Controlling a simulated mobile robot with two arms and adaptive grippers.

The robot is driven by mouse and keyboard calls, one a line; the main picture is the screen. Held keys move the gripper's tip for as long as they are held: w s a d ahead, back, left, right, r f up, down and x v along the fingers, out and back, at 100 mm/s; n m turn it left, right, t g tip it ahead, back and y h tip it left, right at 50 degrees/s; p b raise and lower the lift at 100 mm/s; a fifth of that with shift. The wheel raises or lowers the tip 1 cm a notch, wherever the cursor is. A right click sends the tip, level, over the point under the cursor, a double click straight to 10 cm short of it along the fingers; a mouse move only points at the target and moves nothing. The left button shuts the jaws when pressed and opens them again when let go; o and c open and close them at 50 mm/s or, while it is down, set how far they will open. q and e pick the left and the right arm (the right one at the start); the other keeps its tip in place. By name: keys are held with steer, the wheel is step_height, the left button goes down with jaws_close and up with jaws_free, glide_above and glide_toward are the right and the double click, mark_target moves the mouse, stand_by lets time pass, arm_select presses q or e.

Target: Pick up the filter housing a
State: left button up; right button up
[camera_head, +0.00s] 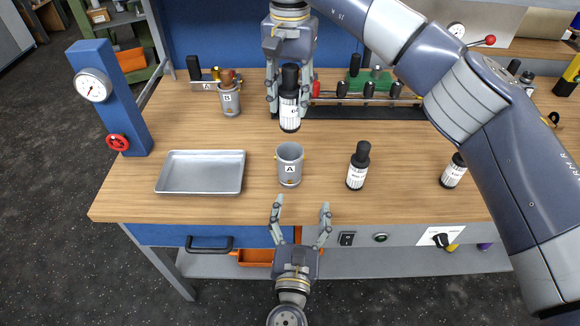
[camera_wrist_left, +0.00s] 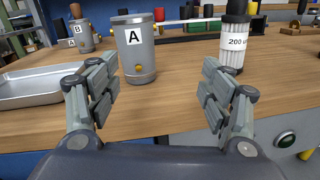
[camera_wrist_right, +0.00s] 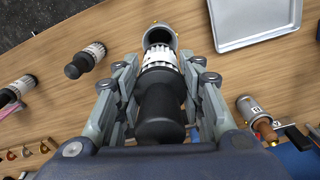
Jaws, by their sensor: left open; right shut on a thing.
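The filter housing A (camera_head: 289,170) is a grey metal cup with an "A" label, standing upright and open-topped on the workbench. It also shows in the left wrist view (camera_wrist_left: 136,50) and, by its rim, in the right wrist view (camera_wrist_right: 160,37). My left gripper (camera_head: 300,206) is open and empty at the bench's front edge, in front of housing A and not touching it. My right gripper (camera_head: 289,98) is shut on a black-capped white filter cartridge (camera_head: 289,112), held upright above the bench, behind and above housing A in the head view.
A metal tray (camera_head: 200,190) lies left of housing A. Housing B (camera_head: 229,104) stands behind the tray. Black-capped cartridges (camera_head: 358,168) and (camera_head: 454,172) stand to the right. A blue post with a gauge (camera_head: 93,86) rises at the left edge. Bare wood surrounds housing A.

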mark_target(290, 176)
arm_select(q)
steer(key=a+n+y, duration=0.1)
steer(key=w+n+y, duration=0.1)
steer(key=n, duration=0.1)
steer(key=shift+w+a+y, duration=0.3)
steer(key=shift+a, duration=0.1)
steer(key=w, duration=1.1)
steer(key=shift+w+a+f, duration=0.15)
steer(key=shift+w+a, duration=0.1)
steer(key=shift+a, duration=0.05)
steer(key=c, duration=1.5)
